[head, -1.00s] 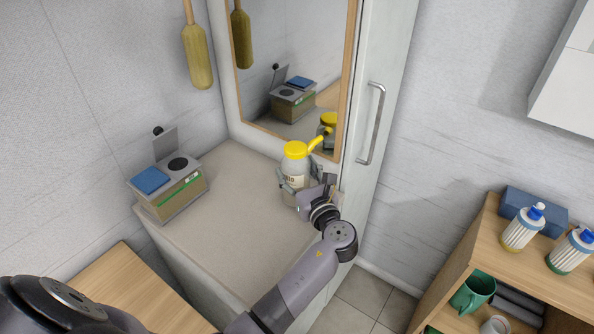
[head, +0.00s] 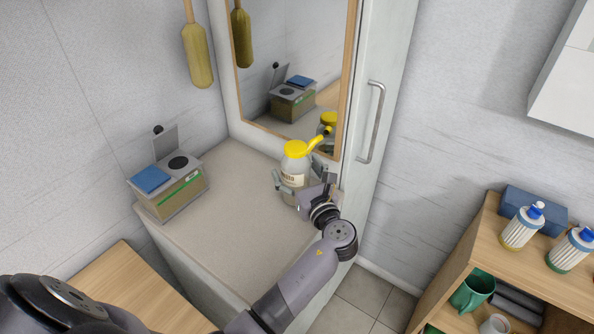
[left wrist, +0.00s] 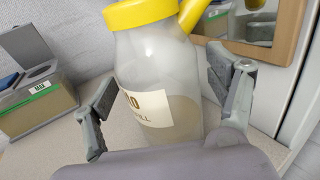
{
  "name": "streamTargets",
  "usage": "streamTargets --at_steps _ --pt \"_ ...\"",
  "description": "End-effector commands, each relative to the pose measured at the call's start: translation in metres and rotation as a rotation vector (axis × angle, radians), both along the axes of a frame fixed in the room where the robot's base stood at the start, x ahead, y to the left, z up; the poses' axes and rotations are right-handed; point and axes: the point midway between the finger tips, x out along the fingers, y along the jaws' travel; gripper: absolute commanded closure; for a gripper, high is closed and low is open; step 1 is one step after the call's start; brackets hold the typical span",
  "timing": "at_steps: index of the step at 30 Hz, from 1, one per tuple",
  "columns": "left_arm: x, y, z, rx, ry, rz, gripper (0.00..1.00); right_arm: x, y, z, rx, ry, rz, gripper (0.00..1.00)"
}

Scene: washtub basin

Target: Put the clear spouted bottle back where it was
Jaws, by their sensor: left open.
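The clear spouted bottle (head: 295,164) has a yellow cap and spout and a pale label. It stands upright on the beige counter (head: 235,235), near the mirror. My left gripper (head: 300,174) is open around it, one finger on each side. In the left wrist view the bottle (left wrist: 160,85) sits between the spread fingers, with gaps visible on both sides. The gripper's palm hides the bottle's base there. My right gripper is not in view.
A box with a blue sponge-like block (head: 150,180) stands at the counter's left. The wood-framed mirror (head: 290,60) and a white cabinet with a handle (head: 371,125) rise close behind and right of the bottle. A shelf with bottles (head: 522,228) stands at right.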

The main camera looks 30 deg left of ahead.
Motion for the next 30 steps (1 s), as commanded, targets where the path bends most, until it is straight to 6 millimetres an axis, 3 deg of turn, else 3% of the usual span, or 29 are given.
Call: streamTargets --at_steps 5,18,30 --pt "-0.011 -0.014 0.004 -0.002 0.001 -0.002 0.2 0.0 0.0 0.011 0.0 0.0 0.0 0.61" --pt "-0.066 -0.081 0.004 -0.002 0.0 -0.001 0.2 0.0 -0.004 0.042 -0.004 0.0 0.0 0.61" --pt "-0.077 -0.093 0.002 0.0 -0.001 0.0 0.2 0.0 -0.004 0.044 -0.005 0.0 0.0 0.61"
